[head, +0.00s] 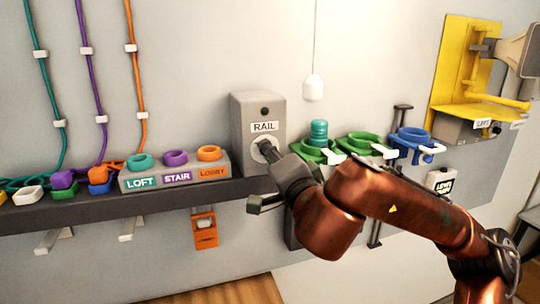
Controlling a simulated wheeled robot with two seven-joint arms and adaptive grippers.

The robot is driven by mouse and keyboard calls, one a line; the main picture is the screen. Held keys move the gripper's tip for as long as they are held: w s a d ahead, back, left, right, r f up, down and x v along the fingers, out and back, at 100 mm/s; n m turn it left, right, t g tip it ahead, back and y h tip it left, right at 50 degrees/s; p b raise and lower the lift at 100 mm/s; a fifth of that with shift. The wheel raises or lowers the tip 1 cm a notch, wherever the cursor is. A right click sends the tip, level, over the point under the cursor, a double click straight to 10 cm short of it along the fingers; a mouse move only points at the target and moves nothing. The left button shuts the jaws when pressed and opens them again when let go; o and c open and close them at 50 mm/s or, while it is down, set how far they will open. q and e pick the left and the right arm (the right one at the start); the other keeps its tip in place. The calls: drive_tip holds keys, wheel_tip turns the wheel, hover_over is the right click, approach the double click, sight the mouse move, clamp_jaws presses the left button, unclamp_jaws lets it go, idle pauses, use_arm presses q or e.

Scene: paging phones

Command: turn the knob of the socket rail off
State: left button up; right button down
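The socket rail's control is a grey box (245,120) on the wall shelf, labelled RAIL, with a small dark green, unlit-looking lamp (264,111) near its top. Its round pale knob (257,155) is on the front below the label, partly covered by my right gripper. My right gripper (267,150) reaches in from the lower right with its tip at the knob. The fingers are small and overlap the knob, so I cannot tell whether they are closed on it, nor the knob's angle. My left gripper is out of view.
A grey block (173,181) with LOFT, STAIR and LOBBY sockets stands left of the box. Coloured plugs and cords are further left. Green and blue ring holders (410,139) and a yellow bracket (452,70) with a horn are right. A cord pull (313,88) hangs above.

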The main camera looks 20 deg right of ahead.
drive_tip(key=shift+a+f+n, duration=0.1)
drive_tip(key=shift+f+n, duration=0.05)
drive_tip(key=shift+n, duration=1.75)
drive_tip(key=c, duration=1.7)
unclamp_jaws()
drive_tip(key=s, duration=1.2)
drive_tip(key=shift+d, duration=0.25)
